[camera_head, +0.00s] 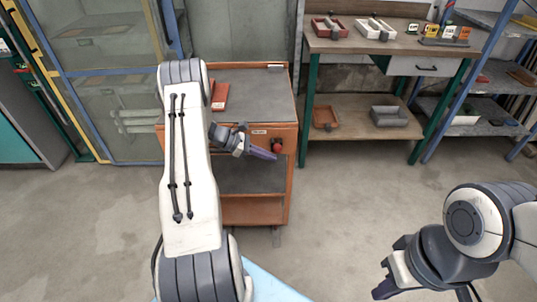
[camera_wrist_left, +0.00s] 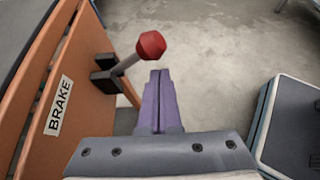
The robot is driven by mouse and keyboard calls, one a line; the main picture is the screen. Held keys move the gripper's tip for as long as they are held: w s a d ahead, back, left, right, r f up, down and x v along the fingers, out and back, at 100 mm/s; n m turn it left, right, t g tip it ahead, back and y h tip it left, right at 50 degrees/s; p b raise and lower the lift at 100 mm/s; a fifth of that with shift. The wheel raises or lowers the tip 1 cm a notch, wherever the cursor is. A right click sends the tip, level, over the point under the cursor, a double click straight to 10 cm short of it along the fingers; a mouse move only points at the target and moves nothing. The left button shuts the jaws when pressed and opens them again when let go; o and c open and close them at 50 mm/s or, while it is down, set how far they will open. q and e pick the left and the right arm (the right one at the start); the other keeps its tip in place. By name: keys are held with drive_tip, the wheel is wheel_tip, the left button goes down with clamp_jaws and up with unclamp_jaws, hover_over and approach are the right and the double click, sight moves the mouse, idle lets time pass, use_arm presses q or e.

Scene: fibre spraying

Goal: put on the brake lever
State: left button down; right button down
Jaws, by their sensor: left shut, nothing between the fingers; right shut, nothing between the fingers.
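The brake lever is a grey rod with a red ball knob (camera_wrist_left: 151,45) in a black bracket (camera_wrist_left: 104,74). It is on the orange cart's panel beside a white BRAKE label (camera_wrist_left: 60,105). In the left wrist view the rod slants out from the bracket. The red knob also shows in the head view (camera_head: 278,146). My left gripper (camera_wrist_left: 160,74) has its purple fingers shut and empty. They point past the lever, just beside the knob; whether they touch it is unclear. It also shows in the head view (camera_head: 274,156). My right gripper (camera_head: 382,290) is low at the right, shut and empty, away from the cart.
The orange cart (camera_head: 250,208) has a grey top with a red-brown item (camera_head: 220,96) on it. A workbench (camera_head: 345,45) with trays stands behind at right, beside blue shelving (camera_head: 480,80). A glazed cabinet (camera_head: 110,90) is at left. The floor (camera_head: 350,210) right of the cart is clear.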

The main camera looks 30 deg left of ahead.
use_arm(q)
drive_tip(key=a+f+v, duration=0.1)
drive_tip(key=f+v, duration=0.1)
drive_tip(key=v, duration=0.7)
drive_tip(key=shift+a+b, duration=0.2)
drive_tip(key=shift+b, duration=0.1)
drive_tip(key=shift+s+r, duration=0.15)
